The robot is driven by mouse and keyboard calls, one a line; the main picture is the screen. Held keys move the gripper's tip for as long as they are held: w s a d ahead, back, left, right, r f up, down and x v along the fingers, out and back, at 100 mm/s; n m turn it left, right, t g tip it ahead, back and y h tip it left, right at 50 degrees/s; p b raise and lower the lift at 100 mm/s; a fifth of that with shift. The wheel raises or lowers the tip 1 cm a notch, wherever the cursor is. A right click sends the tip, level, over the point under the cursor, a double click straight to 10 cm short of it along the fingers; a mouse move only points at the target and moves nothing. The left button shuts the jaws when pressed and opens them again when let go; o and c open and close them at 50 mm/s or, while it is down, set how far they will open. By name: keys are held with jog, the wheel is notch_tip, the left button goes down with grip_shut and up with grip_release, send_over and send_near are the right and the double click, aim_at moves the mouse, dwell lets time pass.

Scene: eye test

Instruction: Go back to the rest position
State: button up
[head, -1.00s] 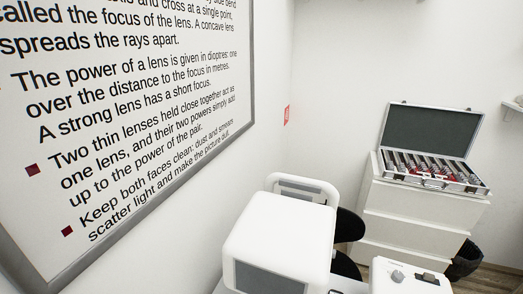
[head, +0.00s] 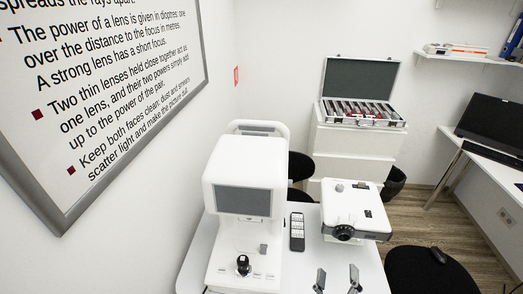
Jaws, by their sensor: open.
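My gripper (head: 337,275) shows at the bottom edge of the head view as two dark grey fingertips. They stand apart with nothing between them. The rest of the gripper and my arm are below the picture. The fingertips appear over the front part of a white table (head: 376,272), in front of a white projector (head: 352,207). I cannot tell their height above the table.
A white eye-test device (head: 245,177) with a grey screen stands left of the gripper. A black remote (head: 297,232) lies between it and the projector. Behind are an open lens case (head: 362,112) on white drawers (head: 352,144). A dark stool (head: 425,272) is at right.

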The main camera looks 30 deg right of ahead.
jog(key=w+a+r+m+t+y, duration=0.1)
jog(key=w+a+r+y, duration=0.15)
jog(key=a, duration=0.35)
jog(key=w+a+r+y, duration=0.2)
jog(key=w+a, duration=0.2)
jog(key=a, duration=0.2)
jog(key=a+r+n+y, duration=0.25)
jog(key=a+y, duration=0.65)
jog(key=a, duration=1.1)
notch_tip(320, 180, up, 26)
jog(key=p, duration=2.6)
jog(key=shift+r+p, duration=0.25)
jog(key=shift+p, duration=0.05)
jog(key=shift+s, duration=0.1)
